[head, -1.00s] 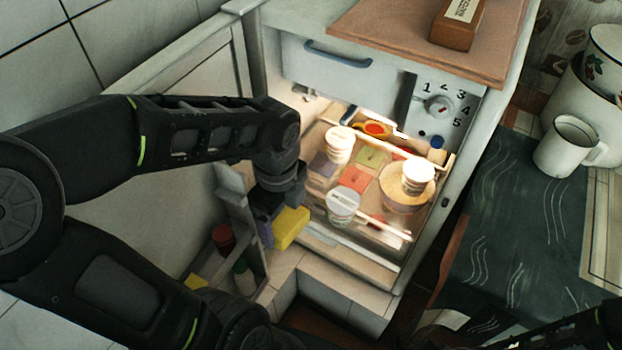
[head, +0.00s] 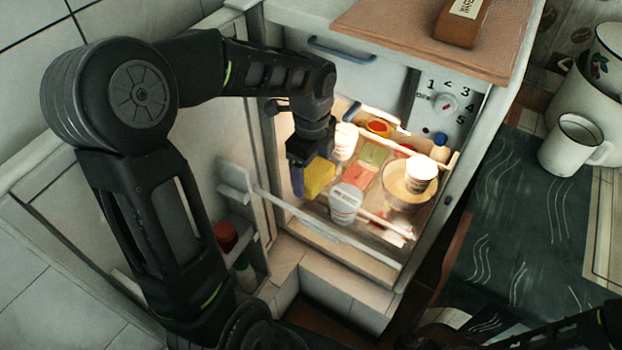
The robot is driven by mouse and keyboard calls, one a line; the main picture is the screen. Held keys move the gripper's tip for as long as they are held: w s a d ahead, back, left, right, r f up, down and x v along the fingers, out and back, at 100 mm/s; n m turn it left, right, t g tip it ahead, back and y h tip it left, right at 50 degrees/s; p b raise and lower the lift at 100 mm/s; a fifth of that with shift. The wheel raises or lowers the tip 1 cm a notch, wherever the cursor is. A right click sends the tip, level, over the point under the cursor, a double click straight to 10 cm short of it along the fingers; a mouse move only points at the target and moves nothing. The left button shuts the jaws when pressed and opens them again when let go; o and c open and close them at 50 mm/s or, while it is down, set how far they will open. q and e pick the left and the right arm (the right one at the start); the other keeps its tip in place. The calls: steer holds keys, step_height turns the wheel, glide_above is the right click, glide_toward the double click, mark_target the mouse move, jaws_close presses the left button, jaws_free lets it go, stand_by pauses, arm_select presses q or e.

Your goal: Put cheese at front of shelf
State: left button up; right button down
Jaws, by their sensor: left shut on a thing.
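The yellow block of cheese (head: 319,177) is at the left front part of the lit fridge shelf (head: 368,222). My left gripper (head: 306,172) is shut on it, reaching in from the left through the open fridge front. The gripper partly covers the cheese, and I cannot tell whether the cheese touches the shelf. My right arm shows only as a dark part at the bottom right corner; its gripper is not in view.
On the shelf are a white tub (head: 345,203) just right of the cheese, another white tub (head: 343,140) behind, and a tub (head: 420,174) on a round container (head: 402,190). The open door (head: 235,190) holds a red-capped jar (head: 225,236). A white mug (head: 574,145) stands far right.

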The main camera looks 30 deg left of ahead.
mark_target(311, 171)
arm_select(q)
steer(key=shift+s+f, duration=0.1)
steer(key=shift+f, duration=1.45)
steer(key=shift+f, duration=0.2)
steer(key=o, duration=1.5)
steer(key=shift+o, duration=0.2)
steer(key=shift+r, duration=0.1)
steer(key=shift+r+p, duration=0.45)
steer(key=shift+r, duration=3.4)
